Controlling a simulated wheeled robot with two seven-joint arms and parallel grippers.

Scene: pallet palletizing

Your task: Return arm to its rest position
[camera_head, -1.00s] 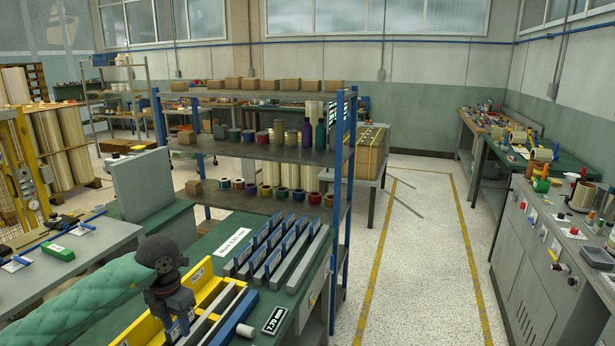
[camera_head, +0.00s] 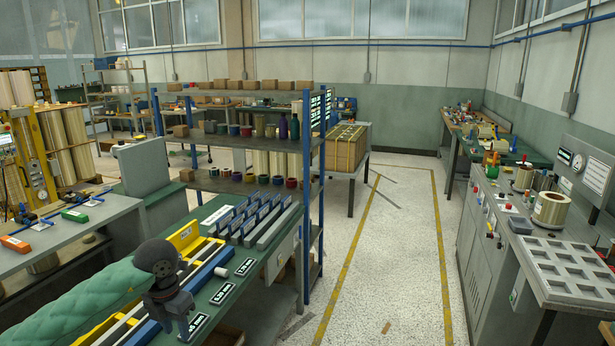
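My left arm, in a green quilted sleeve, comes in from the lower left of the head view. Its dark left gripper (camera_head: 184,325) hangs over the green workbench (camera_head: 262,262), in front of the long bars in the yellow bin (camera_head: 183,237). The fingers point down and away from me, and I cannot make out whether they are apart. No object is clearly seen in them. My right arm and gripper are out of the picture.
A blue-posted shelf rack (camera_head: 312,215) with boxes, bottles and spools stands behind the bench. A grey table (camera_head: 80,240) is at left. A grey machine cabinet (camera_head: 490,240) and a tray with square pockets (camera_head: 572,272) stand at right.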

